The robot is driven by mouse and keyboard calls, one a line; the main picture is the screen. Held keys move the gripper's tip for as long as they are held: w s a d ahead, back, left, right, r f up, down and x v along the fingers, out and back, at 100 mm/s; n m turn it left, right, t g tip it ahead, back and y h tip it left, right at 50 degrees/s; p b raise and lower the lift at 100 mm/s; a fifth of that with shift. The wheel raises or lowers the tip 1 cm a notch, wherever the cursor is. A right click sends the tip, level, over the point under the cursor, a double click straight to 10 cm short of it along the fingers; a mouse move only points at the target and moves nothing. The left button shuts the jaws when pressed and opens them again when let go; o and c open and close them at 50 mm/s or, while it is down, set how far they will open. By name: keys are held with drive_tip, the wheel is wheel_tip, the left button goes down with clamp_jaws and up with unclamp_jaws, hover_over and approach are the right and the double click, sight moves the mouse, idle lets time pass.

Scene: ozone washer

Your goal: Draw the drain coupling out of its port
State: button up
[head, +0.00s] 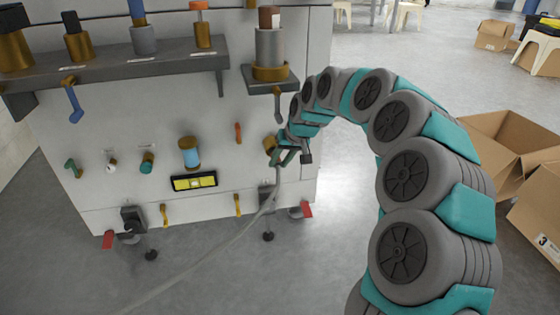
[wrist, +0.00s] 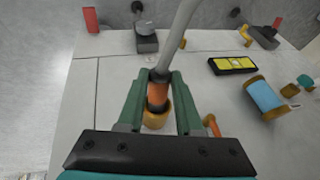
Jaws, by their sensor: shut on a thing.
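The drain coupling shows in the wrist view as an orange and dark cylinder (wrist: 157,92) with a grey hose (wrist: 178,38) running from its end. My gripper (wrist: 157,88) is shut on it, one green finger on each side. The brass port (wrist: 156,119) is a ring just beyond the coupling, in line with it; I cannot tell whether the coupling's end is still inside. In the head view my gripper (head: 283,155) is at the right side of the white washer panel (head: 110,130), by the brass port (head: 270,144). The coupling is mostly hidden there.
The hose trails down to the floor at lower left. An orange lever (head: 238,132), a blue cylinder (head: 190,154) and a yellow level (head: 194,181) are left of my gripper. A shelf with a grey cylinder (head: 270,48) is above. Cardboard boxes (head: 510,135) stand at right.

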clamp_jaws()
drive_tip(key=shift+s, duration=0.1)
drive_tip(key=s+d+b, duration=0.2)
drive_tip(key=s, duration=0.6)
drive_tip(key=shift+s+d+f, duration=0.15)
drive_tip(key=shift+d+f, duration=0.15)
drive_tip(key=shift+f, duration=0.1)
idle(1.3)
